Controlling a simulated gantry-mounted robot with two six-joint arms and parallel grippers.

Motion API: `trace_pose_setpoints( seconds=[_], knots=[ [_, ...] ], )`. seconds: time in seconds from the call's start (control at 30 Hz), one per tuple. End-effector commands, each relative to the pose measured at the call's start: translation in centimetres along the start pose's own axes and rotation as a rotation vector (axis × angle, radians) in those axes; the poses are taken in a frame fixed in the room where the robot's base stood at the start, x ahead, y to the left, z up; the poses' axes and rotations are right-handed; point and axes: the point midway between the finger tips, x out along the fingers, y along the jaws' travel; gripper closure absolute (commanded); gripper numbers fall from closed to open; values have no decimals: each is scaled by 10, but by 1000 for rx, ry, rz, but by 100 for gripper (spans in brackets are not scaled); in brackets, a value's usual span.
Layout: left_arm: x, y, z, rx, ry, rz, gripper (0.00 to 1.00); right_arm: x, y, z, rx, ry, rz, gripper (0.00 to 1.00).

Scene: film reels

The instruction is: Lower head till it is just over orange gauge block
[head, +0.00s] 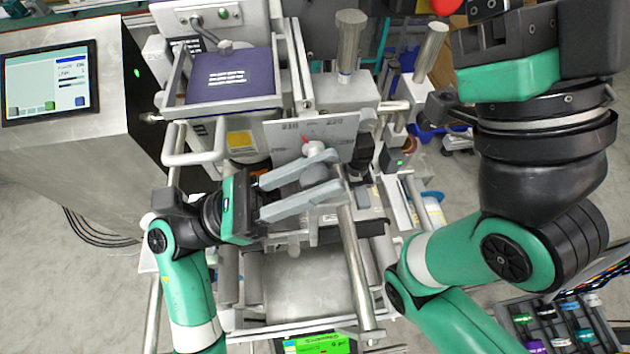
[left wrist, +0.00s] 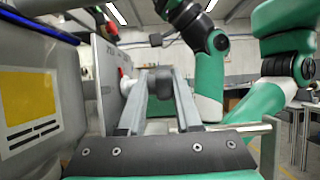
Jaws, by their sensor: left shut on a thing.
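My left gripper (head: 308,182) reaches in from the left, its two long grey fingers closed around a grey rounded knob (head: 314,172). In the left wrist view the knob (left wrist: 160,83) sits dark between the fingertips. Behind it stands a grey scale plate (head: 335,132) with engraved numbers and a red pointer (head: 307,141). The head and the orange gauge block cannot be made out clearly; the gripper and machine parts cover the area below the plate. The body of my right gripper (head: 508,50) is at the upper right, away from the machine; its fingertips do not show.
A screen on a metal cabinet (head: 48,84) stands left. A dark blue pad (head: 228,78) lies in a tray behind. Metal posts (head: 350,42) and a slanting rail (head: 357,255) crowd the left gripper. A case of coloured pieces (head: 548,325) is at lower right.

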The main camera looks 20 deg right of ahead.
Motion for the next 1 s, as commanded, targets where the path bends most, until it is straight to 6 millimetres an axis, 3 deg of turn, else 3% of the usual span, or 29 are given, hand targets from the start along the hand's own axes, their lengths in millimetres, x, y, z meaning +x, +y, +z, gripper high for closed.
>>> trace_pose_setpoints(
  seconds=[0.2, 0.23, 0.33, 0.77, 0.87, 1.0],
  knots=[
    [4, -5, 7, 8, -8, -22, 100, 2, 0, -2, 0, 1, 0, 49],
    [4, -5, 7, 8, -8, -22, 66, 2, 0, -2, 0, 1, 0, 49],
    [4, -5, 7, 8, -8, -21, 49, 2, 0, -2, 0, 1, 0, 49],
    [3, -2, 7, 4, -6, -10, 49, 2, 0, -2, 0, 0, 0, 49],
    [7, -2, 16, 8, -6, -10, 49, 5, 0, -5, 0, 0, 0, 49],
    [21, -5, 44, 11, -6, -11, 49, 16, 0, -15, 0, 0, 0, 49]
  ],
)
